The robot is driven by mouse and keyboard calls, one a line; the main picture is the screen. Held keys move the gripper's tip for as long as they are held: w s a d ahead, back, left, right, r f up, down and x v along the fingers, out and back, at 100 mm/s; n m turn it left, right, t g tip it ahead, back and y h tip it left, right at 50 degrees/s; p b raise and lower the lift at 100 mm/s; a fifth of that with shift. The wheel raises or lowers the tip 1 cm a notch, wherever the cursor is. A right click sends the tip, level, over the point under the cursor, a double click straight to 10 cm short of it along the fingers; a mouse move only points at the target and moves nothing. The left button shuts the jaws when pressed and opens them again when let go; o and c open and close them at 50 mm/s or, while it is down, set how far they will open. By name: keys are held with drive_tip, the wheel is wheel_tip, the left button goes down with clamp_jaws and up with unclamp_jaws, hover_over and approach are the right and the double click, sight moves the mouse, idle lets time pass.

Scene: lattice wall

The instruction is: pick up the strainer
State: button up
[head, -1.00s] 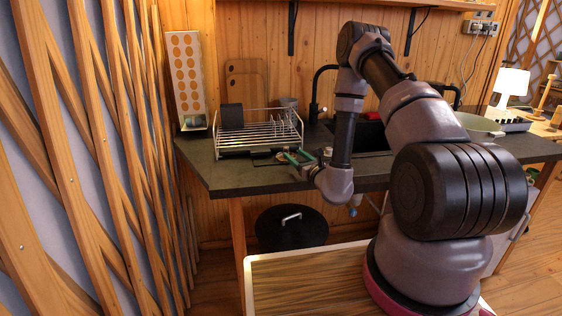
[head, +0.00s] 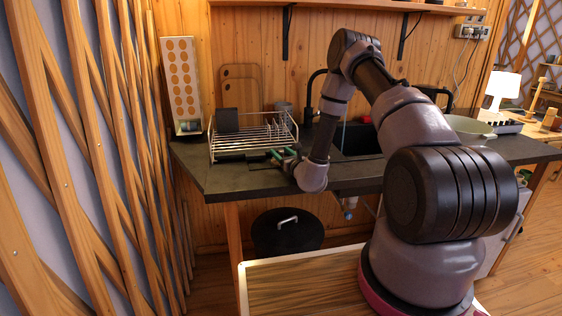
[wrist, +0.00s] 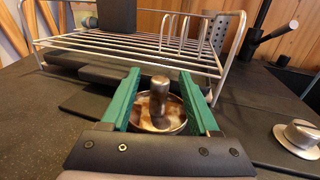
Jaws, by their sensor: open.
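The strainer (wrist: 160,116) appears to be the round metal piece with an upright post, seen between my fingers in the wrist view. My gripper (wrist: 160,76) has two green fingers, open, one on each side of it, with a gap visible around the post. The palm edge hides the strainer's near side. In the head view my gripper (head: 282,156) is low over the dark counter (head: 230,181), in front of the dish rack; the strainer cannot be made out there.
The wire dish rack (wrist: 110,50) stands just beyond my fingertips. A similar round metal piece with a knob (wrist: 299,136) lies to the right on the counter. The black faucet (head: 309,100) and sink are to the right. The counter's left part is clear.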

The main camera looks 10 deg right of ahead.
drive_tip(key=shift+w, duration=0.1)
drive_tip(key=shift+c, duration=0.3)
clamp_jaws()
